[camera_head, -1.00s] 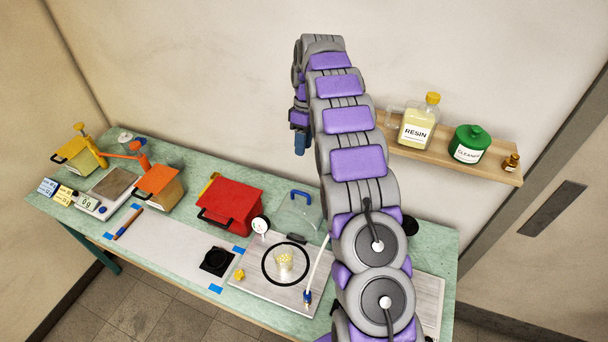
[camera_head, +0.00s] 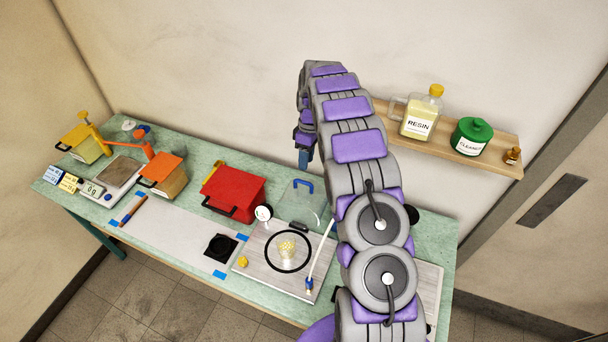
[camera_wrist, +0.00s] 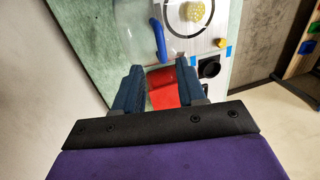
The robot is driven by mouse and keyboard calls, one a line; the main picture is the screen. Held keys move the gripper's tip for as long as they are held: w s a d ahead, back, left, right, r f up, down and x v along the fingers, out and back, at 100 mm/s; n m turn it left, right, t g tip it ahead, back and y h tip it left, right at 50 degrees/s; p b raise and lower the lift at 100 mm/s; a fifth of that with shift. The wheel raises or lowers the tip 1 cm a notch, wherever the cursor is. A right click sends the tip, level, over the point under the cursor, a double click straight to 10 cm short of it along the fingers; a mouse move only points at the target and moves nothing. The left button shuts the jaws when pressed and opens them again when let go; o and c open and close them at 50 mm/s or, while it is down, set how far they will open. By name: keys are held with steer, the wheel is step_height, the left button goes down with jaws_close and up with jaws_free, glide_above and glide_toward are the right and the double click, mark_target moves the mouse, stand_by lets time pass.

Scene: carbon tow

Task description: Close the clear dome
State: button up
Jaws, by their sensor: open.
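A red box (camera_head: 234,192) stands left of the dome, with a round gauge (camera_head: 264,212) between. A hose (camera_head: 320,262) runs along the board's right side. A wall shelf (camera_head: 455,145) holds a resin bottle (camera_head: 420,115) and green cleaner can (camera_head: 471,136). An orange box (camera_head: 163,174) stands further left.

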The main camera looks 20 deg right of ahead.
glide_above(304, 187)
steer(key=x, duration=0.4)
steer(key=w+d+p+x, duration=0.1)
steer(key=x, duration=0.2)
steer(key=shift+d+f, duration=0.1)
steer(key=shift+f, duration=0.1)
jaws_close()
stand_by(0.3)
